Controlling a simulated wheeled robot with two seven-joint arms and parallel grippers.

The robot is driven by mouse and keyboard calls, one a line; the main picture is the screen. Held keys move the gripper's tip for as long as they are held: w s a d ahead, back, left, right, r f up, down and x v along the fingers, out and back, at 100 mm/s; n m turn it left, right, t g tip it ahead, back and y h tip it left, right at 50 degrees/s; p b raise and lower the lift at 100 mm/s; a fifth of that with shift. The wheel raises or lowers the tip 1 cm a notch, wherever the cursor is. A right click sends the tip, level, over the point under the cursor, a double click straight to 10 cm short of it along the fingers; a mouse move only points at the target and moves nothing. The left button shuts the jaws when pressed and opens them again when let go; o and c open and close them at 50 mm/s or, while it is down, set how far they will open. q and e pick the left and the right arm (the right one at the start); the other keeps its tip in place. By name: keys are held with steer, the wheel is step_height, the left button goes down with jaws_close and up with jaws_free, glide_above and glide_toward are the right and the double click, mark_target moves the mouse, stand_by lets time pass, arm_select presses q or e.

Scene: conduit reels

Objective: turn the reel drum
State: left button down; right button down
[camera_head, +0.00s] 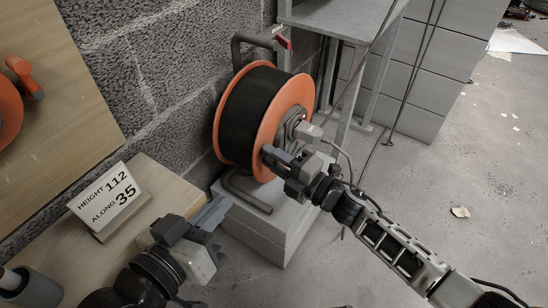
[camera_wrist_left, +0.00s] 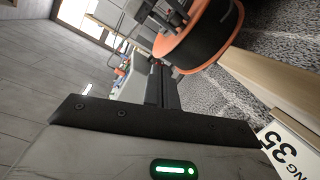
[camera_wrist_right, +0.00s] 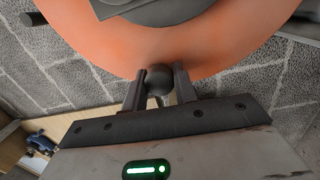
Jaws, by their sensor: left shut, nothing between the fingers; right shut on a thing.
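The reel drum (camera_head: 250,112), wound with black cable between two orange flanges, sits in a grey tube stand (camera_head: 237,50) on a pale block. In the right wrist view the near orange flange (camera_wrist_right: 90,45) fills the top. My right gripper (camera_head: 272,160) is at the lower part of this flange. It is shut on a dark round knob (camera_wrist_right: 158,80) that stands in front of the flange. My left gripper (camera_head: 212,214) is shut and empty, low and left of the reel, apart from it. The drum also shows in the left wrist view (camera_wrist_left: 200,42).
The pale block (camera_head: 258,222) stands against a rough grey wall (camera_head: 150,70). A sign (camera_head: 105,200) reading "HEIGHT 112 ALONG 35" stands on a wooden surface at left. A grey metal table (camera_head: 340,18) is behind the reel. A red piece (camera_head: 284,42) is on the stand. Floor at right is mostly clear.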

arm_select(q)
steer(key=shift+r, duration=0.1)
arm_select(e)
steer(key=c, duration=1.1)
jaws_free()
steer(key=shift+s+d, duration=0.2)
steer(key=shift+d, duration=0.05)
arm_select(q)
steer(key=p, duration=0.1)
steer(key=a+f+m+y+p, duration=0.1)
steer(key=p, duration=0.1)
steer(key=shift+s+g, duration=0.25)
steer(key=shift+g, duration=0.15)
arm_select(e)
steer(key=v, duration=1.5)
steer(key=shift+s+d+f, duration=0.1)
steer(key=shift+s+d, duration=0.05)
steer(key=shift+c, duration=0.4)
